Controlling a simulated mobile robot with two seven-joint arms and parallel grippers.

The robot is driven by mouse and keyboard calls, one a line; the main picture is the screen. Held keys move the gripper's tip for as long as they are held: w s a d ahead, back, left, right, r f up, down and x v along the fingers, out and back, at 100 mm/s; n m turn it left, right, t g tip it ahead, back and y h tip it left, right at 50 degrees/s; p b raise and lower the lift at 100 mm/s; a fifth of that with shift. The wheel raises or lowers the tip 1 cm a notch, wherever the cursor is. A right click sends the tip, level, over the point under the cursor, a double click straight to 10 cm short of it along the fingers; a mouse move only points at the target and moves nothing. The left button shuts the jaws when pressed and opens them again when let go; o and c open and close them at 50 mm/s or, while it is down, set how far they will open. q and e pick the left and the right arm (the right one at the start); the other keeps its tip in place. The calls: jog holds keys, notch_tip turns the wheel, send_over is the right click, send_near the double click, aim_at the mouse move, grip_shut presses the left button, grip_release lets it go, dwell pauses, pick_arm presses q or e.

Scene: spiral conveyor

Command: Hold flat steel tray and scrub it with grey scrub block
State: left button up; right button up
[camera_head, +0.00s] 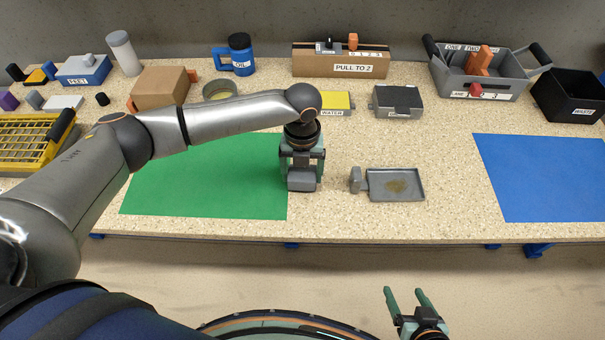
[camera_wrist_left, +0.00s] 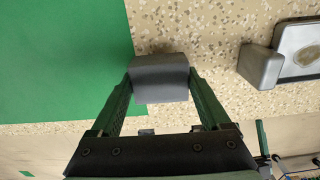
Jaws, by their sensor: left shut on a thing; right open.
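The flat steel tray (camera_head: 412,193) lies on the speckled table, right of centre, with a brown stain in its middle and a grey block-shaped handle (camera_head: 356,180) at its left end. Part of the tray (camera_wrist_left: 287,37) also shows at the right of the left wrist view. My left gripper (camera_head: 302,171) is shut on the grey scrub block (camera_head: 302,185), left of the tray and apart from it. The block (camera_wrist_left: 160,80) sits between both fingers in the left wrist view. I cannot tell whether it touches the table. My right gripper (camera_head: 408,297) is open and empty in front of the table.
A green mat (camera_head: 205,180) lies left of the tray and a blue mat (camera_head: 545,175) lies right. Behind stand a yellow-topped WATER box (camera_head: 338,103), a grey box (camera_head: 397,100), a cardboard box (camera_head: 340,63), a grey tote (camera_head: 480,75) and a black bin (camera_head: 567,95).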

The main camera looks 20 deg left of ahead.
pick_arm(q)
jog(key=shift+f, duration=0.75)
jog(key=o, duration=1.2)
pick_arm(e)
jog(key=shift+s+d+f, duration=0.15)
jog(key=shift+s+d, duration=0.1)
jog(key=shift+s, duration=0.05)
pick_arm(q)
jog(key=shift+o, duration=0.2)
pick_arm(e)
jog(key=shift+f, duration=0.1)
